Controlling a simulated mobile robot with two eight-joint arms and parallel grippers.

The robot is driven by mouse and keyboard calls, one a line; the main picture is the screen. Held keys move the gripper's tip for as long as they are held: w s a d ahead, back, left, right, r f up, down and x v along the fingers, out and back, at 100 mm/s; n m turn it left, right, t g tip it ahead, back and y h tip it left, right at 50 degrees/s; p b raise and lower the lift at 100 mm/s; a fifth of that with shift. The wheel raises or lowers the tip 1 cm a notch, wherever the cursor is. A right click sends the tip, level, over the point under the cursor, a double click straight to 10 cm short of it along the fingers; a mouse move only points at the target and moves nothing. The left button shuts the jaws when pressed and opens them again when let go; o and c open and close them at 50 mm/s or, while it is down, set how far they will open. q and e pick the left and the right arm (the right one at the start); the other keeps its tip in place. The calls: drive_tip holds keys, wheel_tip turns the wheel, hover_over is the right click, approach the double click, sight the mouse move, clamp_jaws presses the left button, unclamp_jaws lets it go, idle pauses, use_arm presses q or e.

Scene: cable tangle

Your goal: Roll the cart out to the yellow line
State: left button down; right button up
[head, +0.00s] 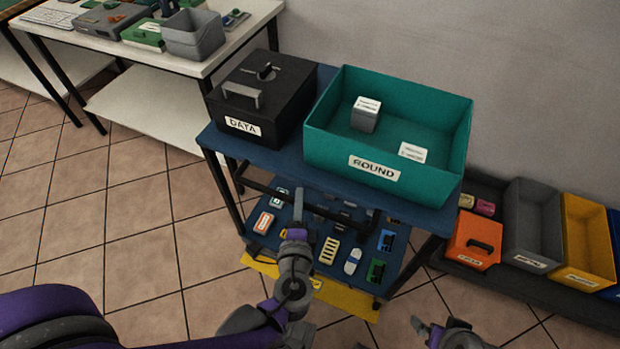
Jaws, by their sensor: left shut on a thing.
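The cart (285,168) has a blue top, dark legs, a black bar (259,187) along its near side and a blue lower shelf. A yellow strip (346,298) with a small label lies low along the cart's near edge, partly hidden by my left arm. My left gripper (298,211) is at the middle of the bar and is shut on it; its fingertips are small and hard to make out. My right gripper (431,328) is at the bottom right, apart from the cart, with a gap between its fingers, and it looks empty.
A black DATA box (279,86) and a teal ROUND bin (455,150) stand on the cart; small items lie on its lower shelf. A low rack with an orange box (473,240) and grey bin (534,225) stands close right. A white table (232,55) is behind left. Tiled floor is clear at left.

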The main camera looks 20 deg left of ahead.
use_arm(q)
drive_tip(key=shift+s, duration=1.95)
use_arm(e)
drive_tip(key=shift+r, duration=0.15)
use_arm(q)
drive_tip(key=c, duration=0.8)
unclamp_jaws()
drive_tip(key=shift+o, duration=0.2)
use_arm(e)
drive_tip(key=shift+s, duration=0.15)
